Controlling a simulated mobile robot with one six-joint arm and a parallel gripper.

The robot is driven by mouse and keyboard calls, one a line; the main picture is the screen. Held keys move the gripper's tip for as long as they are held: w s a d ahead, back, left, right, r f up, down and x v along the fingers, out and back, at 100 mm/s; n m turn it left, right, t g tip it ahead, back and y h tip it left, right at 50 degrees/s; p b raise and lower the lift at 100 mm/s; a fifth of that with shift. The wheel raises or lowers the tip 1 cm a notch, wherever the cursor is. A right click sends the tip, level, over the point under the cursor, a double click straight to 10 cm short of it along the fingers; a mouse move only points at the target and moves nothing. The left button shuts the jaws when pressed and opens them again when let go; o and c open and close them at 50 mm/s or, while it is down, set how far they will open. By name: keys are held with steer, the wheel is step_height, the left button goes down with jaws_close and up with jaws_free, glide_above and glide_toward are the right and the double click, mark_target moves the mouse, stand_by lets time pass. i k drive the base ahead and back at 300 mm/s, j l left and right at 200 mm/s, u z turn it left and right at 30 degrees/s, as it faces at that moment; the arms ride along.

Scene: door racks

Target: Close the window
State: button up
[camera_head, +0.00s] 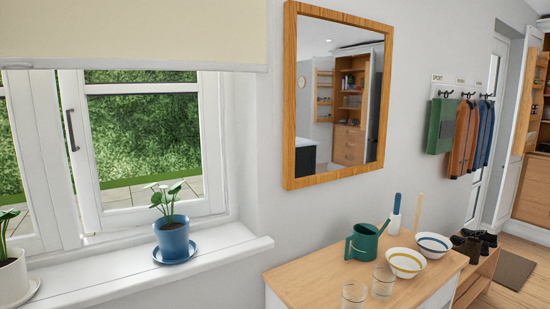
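The white-framed window (95,180) is at the left in the head view, above a white sill. Its right-hand sash (155,218) has a dark upright handle (71,130) on its left side. This sash looks slightly ajar, with its handle side standing in from the frame, though the size of the gap is hard to tell. The left-hand sash (40,150) is cut off by the picture edge. A cream blind (130,30) covers the window's top. My gripper is not in view.
A blue potted plant (172,238) stands on the sill (110,268) before the sash; a white pot (14,275) stands left. At right, a wooden-topped cabinet (320,275) holds a green watering can (362,243), bowls (405,262) and glasses (354,294). A mirror (290,95) hangs above.

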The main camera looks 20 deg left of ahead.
mark_target(74, 91)
steer(key=u, duration=1.6)
